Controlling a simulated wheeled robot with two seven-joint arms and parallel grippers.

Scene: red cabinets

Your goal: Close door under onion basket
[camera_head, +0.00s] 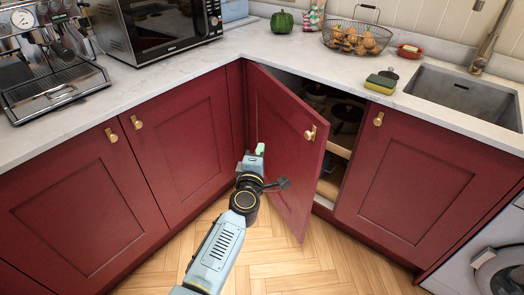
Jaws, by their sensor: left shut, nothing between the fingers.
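The red cabinet door (281,142) below the onion basket (357,37) stands open, swung out from its left side, with a brass knob (310,133) near its free edge. Shelves show in the dark opening behind it. The wire basket holds several onions on the counter above. My left gripper (260,149) is shut and empty, in front of the open door's outer face near its hinge side. I cannot tell whether it touches the door. My right gripper is not in view.
Closed red cabinet doors stand at the left (179,133) and right (424,172). A microwave (160,27) and coffee machine (48,55) sit on the pale worktop (240,45). A washing machine (490,262) is at lower right. Wooden floor (300,265) is clear below the door.

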